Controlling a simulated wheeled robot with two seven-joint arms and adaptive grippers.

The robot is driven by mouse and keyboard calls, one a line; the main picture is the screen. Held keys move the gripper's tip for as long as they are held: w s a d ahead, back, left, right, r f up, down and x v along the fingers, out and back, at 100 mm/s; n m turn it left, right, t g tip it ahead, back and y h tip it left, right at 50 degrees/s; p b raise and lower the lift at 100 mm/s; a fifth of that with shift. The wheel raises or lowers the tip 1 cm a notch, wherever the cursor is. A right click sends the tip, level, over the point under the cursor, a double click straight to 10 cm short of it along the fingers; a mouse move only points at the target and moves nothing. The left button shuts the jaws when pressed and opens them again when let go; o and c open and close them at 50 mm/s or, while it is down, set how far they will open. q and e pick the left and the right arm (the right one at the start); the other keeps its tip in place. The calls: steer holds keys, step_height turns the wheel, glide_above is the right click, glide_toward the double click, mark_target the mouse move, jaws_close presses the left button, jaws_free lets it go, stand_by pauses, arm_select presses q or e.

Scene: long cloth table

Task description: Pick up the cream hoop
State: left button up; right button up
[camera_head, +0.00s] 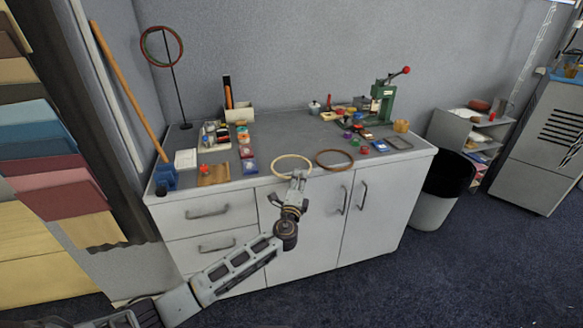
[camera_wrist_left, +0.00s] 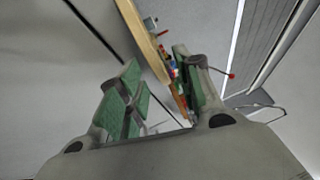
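The cream hoop (camera_head: 291,155) lies at the front edge of the cabinet top, left of a brown hoop (camera_head: 335,151). My left gripper (camera_head: 299,176) is at the cream hoop's near side, by the front edge. In the left wrist view, a pale curved band, likely the cream hoop (camera_wrist_left: 148,45), runs down into the space between the green-padded fingers of the left gripper (camera_wrist_left: 157,86). The fingers stand apart, with a gap visible beside the band. I cannot tell whether the right finger touches it. My right gripper is not in view.
The white cabinet (camera_head: 225,232) has small items crowded on its top behind the hoops. A hoop stand (camera_head: 176,82) is at the back left and a green press (camera_head: 384,102) at the back right. A bin (camera_head: 437,205) stands right of the cabinet.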

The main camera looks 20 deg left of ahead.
arm_select(q)
jaws_close()
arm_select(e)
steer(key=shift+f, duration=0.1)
arm_select(q)
steer(key=shift+r, duration=0.15)
step_height(320, 180, up, 10)
steer(key=p, duration=0.3)
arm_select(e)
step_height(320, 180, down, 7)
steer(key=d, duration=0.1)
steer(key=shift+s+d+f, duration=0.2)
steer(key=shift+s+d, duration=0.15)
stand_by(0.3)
